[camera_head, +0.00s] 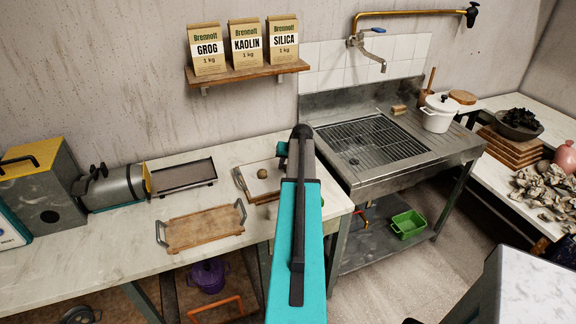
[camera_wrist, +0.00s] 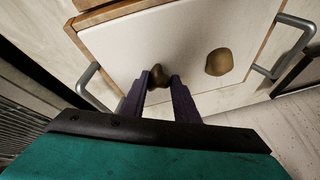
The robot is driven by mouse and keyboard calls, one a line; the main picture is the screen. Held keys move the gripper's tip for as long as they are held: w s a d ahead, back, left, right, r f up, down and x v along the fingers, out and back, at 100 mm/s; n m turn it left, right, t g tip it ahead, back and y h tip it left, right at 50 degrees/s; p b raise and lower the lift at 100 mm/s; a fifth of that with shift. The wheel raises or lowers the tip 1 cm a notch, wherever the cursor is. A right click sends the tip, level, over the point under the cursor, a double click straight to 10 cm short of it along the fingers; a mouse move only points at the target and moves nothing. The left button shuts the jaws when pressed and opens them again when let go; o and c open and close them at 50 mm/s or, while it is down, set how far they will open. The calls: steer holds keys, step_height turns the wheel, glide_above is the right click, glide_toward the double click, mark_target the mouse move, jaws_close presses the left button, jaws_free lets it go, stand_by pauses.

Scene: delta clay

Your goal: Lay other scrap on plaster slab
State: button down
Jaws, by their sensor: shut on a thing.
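The plaster slab (camera_wrist: 130,45) is a pale flat board in a wooden frame with grey handles; in the head view the slab (camera_head: 250,184) lies on the bench, partly hidden by my arm. My gripper (camera_wrist: 160,82) has purple fingers shut on a small brown clay scrap (camera_wrist: 157,72), over the slab near one edge in the wrist view. I cannot tell whether this scrap touches the slab. Another brown scrap (camera_wrist: 218,62) lies on the slab, apart from the fingers; it also shows in the head view (camera_head: 262,174). My fingertips are hidden behind the arm in the head view.
A wooden board with handles (camera_head: 203,228) and a dark tray (camera_head: 183,176) lie left of the slab. A grey machine (camera_head: 112,188) stands farther left. The metal sink (camera_head: 372,140) with a white pot (camera_head: 438,115) is to the right. The bench's front left is clear.

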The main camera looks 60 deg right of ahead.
steer(key=shift+s+a+f, duration=0.2)
steer(key=shift+a+f, duration=0.05)
steer(key=shift+f, duration=0.5)
steer(key=c, duration=1.4)
jaws_free()
steer(key=shift+s, duration=0.1)
steer(key=shift+d+r+p, duration=0.15)
steer(key=shift+r+p, duration=0.3)
steer(key=shift+r, duration=0.1)
steer(key=shift+r+b, duration=0.15)
steer(key=shift+b, duration=0.2)
steer(key=b+v, duration=0.1)
steer(key=v, duration=0.3)
steer(key=b+v, duration=0.1)
steer(key=v, duration=0.3)
steer(key=b+v, duration=0.1)
steer(key=v, duration=0.2)
steer(key=shift+d+r, duration=0.1)
steer(key=shift+r, duration=0.45)
